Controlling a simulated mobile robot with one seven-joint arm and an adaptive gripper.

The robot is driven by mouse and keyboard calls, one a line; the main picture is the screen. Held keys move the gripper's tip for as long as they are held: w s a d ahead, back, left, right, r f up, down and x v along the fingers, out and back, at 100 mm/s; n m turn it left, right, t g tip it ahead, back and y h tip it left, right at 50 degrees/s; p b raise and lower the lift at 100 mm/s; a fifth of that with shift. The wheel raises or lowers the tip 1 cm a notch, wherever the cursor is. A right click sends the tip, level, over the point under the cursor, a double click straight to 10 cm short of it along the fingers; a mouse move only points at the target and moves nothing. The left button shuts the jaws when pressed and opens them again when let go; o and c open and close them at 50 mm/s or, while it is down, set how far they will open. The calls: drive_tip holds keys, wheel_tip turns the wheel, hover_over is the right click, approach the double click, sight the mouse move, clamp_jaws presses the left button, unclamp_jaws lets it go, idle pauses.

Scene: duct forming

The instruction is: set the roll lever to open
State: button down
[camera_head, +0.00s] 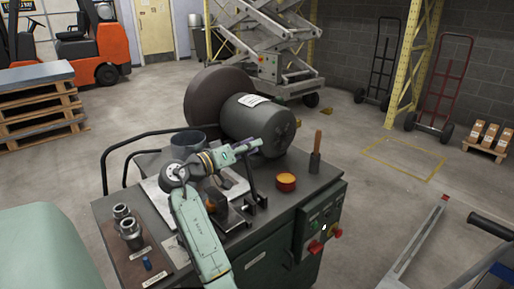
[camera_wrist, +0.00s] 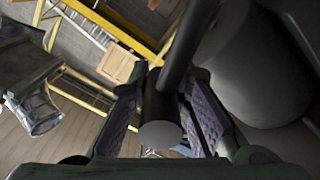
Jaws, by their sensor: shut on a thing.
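My gripper (camera_head: 250,146) is above the middle of the green machine bench, near the big dark motor. In the wrist view a dark round bar, which I take to be the roll lever (camera_wrist: 160,128), stands between the two ridged finger pads, and the gripper is shut on it. In the head view the roll lever (camera_head: 251,178) shows as a thin dark bar running down from my gripper to the machine top. My gripper and arm hide part of it there. I cannot tell from these frames which setting the lever is in.
The dark motor (camera_head: 262,125) is close behind my gripper. A grey pot (camera_head: 187,145), a red-orange round tin (camera_head: 286,182) and a wooden-handled tool (camera_head: 317,150) stand on the bench top. Metal fittings (camera_head: 131,232) are at the front left. A control panel (camera_head: 318,222) is on the right side.

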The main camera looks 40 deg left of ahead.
drive_tip(key=shift+s+a+f+n, duration=0.2)
drive_tip(key=shift+a+f+n, duration=0.3)
drive_tip(key=shift+a, duration=0.3)
drive_tip(key=c, duration=1.7)
unclamp_jaws()
drive_tip(key=shift+s+a, duration=0.1)
drive_tip(key=shift+o, duration=1.3)
drive_tip(key=shift+r, duration=0.1)
drive_tip(key=shift+w+d+r, duration=0.1)
drive_tip(key=shift+w+d, duration=0.1)
drive_tip(key=s, duration=0.8)
drive_tip(key=s+a, duration=0.1)
drive_tip(key=s, duration=0.3)
drive_tip(key=shift+s, duration=0.1)
